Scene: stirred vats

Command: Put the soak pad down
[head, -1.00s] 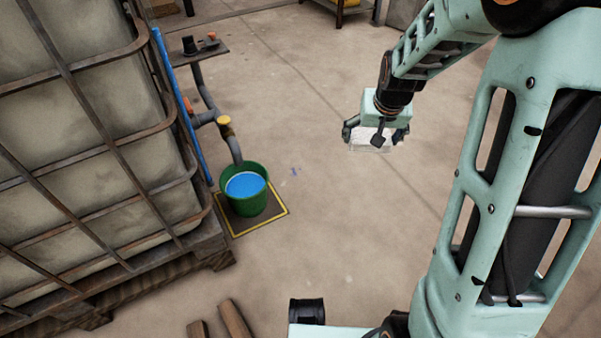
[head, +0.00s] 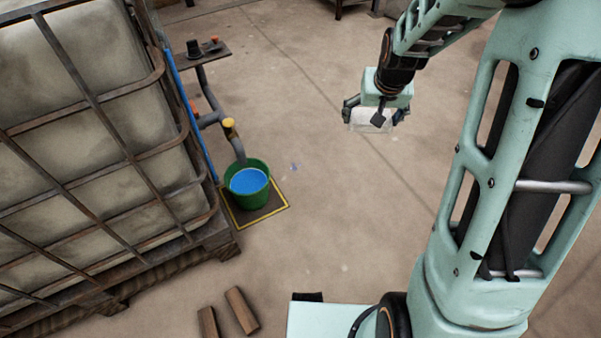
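My gripper (head: 374,122) hangs in the upper middle right of the head view, above bare floor. Its fingers are closed around a pale, whitish block, which I take for the soak pad (head: 362,120). The pad shows between and below the fingers, clear of the floor as far as I can tell. Part of it is hidden by the near finger.
A green bucket (head: 246,197) of blue liquid stands on a dark, yellow-edged mat (head: 271,208) under a pipe with a yellow cap (head: 229,125). A caged tank (head: 95,130) on a pallet fills the left. Two wooden pieces (head: 241,311) lie at the bottom. The middle floor is clear.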

